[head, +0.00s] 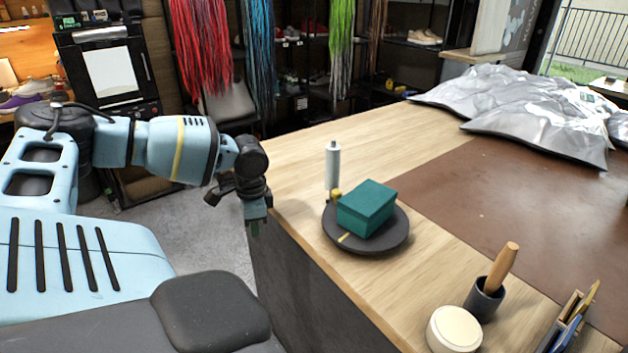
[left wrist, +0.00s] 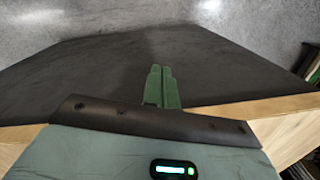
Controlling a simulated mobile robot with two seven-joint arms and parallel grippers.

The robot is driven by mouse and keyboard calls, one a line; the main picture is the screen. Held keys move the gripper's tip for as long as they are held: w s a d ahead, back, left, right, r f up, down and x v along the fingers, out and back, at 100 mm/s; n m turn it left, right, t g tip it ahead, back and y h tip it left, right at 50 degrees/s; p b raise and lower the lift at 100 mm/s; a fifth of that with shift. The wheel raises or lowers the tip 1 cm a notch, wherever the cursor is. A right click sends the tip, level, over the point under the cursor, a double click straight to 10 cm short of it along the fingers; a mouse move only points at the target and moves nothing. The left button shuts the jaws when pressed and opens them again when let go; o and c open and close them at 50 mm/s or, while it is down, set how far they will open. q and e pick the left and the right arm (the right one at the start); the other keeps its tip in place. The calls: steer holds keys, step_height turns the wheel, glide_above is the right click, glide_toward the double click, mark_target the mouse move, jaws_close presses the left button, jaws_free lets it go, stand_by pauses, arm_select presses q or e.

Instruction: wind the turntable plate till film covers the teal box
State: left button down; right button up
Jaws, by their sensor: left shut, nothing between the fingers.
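The teal box (head: 366,207) sits on the dark round turntable plate (head: 385,243) near the left edge of the wooden table. The plate has a yellow mark near its front rim. A white roll (head: 333,165), which looks like the film, stands upright behind the box, with a small yellow piece (head: 336,194) close by. I see no film on the visible faces of the box. My left gripper (head: 254,229) is left of the turntable, beside the table's edge, and touches nothing there. In the left wrist view its green fingers (left wrist: 162,86) are together and empty. My right gripper is not in view.
The table (head: 300,179) is bare left of the turntable. A brown mat (head: 480,205) lies to the right, with silvery crumpled bags (head: 540,105) behind. A wood-handled tool in a dark cup (head: 484,300), a round cream container (head: 454,329) and a tool holder stand in front.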

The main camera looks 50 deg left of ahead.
arm_select(q)
steer(key=s+d+f+n+t+p, duration=0.1)
steer(key=s+d+f+t+p, duration=0.1)
steer(key=s+f, duration=1)
steer(key=s+d+f+t+h+p, duration=0.2)
steer(key=s+d+f, duration=0.3)
steer(key=d+f, duration=0.3)
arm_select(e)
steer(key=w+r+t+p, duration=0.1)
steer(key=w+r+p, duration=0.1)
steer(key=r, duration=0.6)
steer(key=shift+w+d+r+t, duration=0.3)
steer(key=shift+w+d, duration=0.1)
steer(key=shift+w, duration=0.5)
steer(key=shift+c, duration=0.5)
arm_select(q)
steer(key=s+d+r+t, duration=0.1)
steer(key=s+d+t, duration=0.1)
steer(key=d, duration=1)
steer(key=s+d+r+n+t, duration=0.1)
steer(key=s+d+t, duration=0.1)
steer(key=d, duration=1.1)
steer(key=shift+s+r+n+t+h, duration=0.2)
steer(key=shift+n+t+h, duration=0.1)
steer(key=shift+t+h, duration=0.15)
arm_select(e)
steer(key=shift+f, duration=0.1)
